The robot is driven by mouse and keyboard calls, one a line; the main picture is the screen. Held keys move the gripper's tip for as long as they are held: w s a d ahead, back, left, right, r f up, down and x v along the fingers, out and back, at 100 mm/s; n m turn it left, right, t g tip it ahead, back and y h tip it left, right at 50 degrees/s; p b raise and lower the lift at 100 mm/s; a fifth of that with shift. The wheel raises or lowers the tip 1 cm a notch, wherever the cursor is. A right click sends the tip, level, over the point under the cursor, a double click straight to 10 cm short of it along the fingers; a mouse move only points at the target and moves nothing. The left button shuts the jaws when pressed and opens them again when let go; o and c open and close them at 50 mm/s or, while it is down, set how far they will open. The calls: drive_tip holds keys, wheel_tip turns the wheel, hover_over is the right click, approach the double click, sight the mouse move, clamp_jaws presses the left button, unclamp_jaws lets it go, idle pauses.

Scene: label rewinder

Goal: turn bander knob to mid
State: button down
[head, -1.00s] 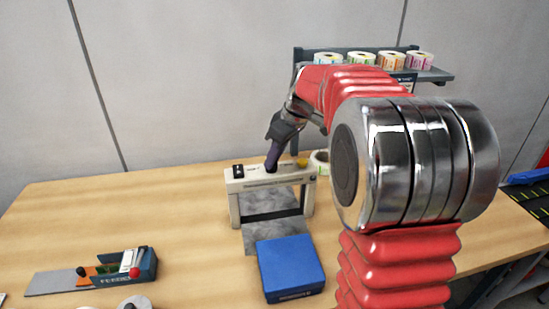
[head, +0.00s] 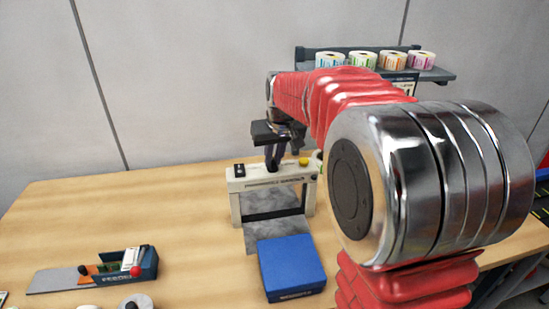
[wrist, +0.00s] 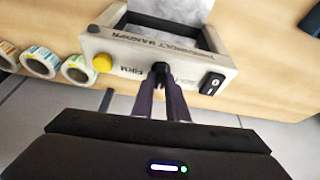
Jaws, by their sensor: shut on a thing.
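The bander (head: 250,182) is a cream arch-shaped machine on the wooden table, with a black rocker switch (wrist: 212,82), a yellow button (wrist: 102,63) and a black knob (wrist: 160,68) between them on its top panel. The word "FIRM" shows on the yellow-button side of the knob; the lettering on the other side is partly hidden. My gripper (wrist: 161,80) comes down on the panel from above, its two purple fingers closed around the knob. In the head view my gripper (head: 273,165) stands over the bander's top bar; the knob is hidden there.
A blue box (head: 291,268) sits in front of the bander. A feeder (head: 130,265) with a red ball knob lies at the left front. A shelf with several label rolls (head: 362,61) stands behind.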

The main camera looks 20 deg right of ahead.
drive_tip(key=shift+m, duration=0.5)
drive_tip(key=c, duration=1.7)
unclamp_jaws()
drive_tip(key=shift+c, duration=0.2)
drive_tip(key=v, duration=1.3)
drive_tip(key=shift+s+a+r, duration=0.15)
drive_tip(key=shift+a+r, duration=0.05)
drive_tip(key=shift+r, duration=0.15)
